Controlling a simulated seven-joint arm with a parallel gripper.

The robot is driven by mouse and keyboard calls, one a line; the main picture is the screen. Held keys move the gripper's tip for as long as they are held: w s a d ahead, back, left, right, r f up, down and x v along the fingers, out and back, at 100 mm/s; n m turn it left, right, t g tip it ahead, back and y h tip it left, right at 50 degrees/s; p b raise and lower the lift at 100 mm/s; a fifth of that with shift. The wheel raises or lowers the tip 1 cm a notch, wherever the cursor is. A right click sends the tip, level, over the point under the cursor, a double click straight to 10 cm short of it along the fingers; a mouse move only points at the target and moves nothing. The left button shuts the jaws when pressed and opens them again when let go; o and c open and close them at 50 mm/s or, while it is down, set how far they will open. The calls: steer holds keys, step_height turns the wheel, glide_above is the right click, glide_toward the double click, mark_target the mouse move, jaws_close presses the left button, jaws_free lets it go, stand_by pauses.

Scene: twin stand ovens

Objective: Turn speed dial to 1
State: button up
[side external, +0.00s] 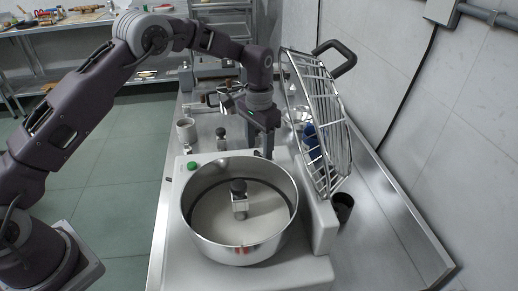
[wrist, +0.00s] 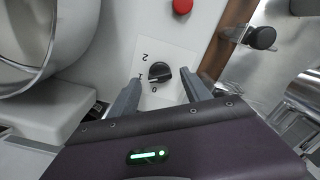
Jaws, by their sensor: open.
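The speed dial (wrist: 160,72) is a black round knob on a white label plate with 0, 1 and 2, in the middle of the wrist view. A pale pointer mark on it faces the lower left, near the small 1; its exact setting is hard to tell. My gripper (wrist: 161,80) is open, with one finger to each side of the dial's near edge. I cannot tell whether either finger touches it. In the side external view my gripper (side external: 264,150) points down behind the mixer bowl, and the dial is hidden.
A steel mixer bowl (side external: 196,222) stands in front of my gripper. The raised wire guard (side external: 318,120) with a black handle is close on the right. A red button (wrist: 182,6) is above the dial in the wrist view.

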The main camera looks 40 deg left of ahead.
mark_target(259, 153)
step_height(259, 153, up, 6)
steer(key=shift+f, duration=0.1)
steer(key=s+a+r+n+t, duration=0.2)
steer(key=s+r+t, duration=0.1)
steer(key=s+r, duration=1.45)
steer(key=s+f+t, duration=0.1)
steer(key=s, duration=0.8)
steer(key=s+a+f+n+t, duration=0.1)
steer(key=s+f, duration=0.1)
steer(key=s, duration=0.8)
steer(key=shift+s+a+t, duration=0.25)
steer(key=shift+t, duration=0.05)
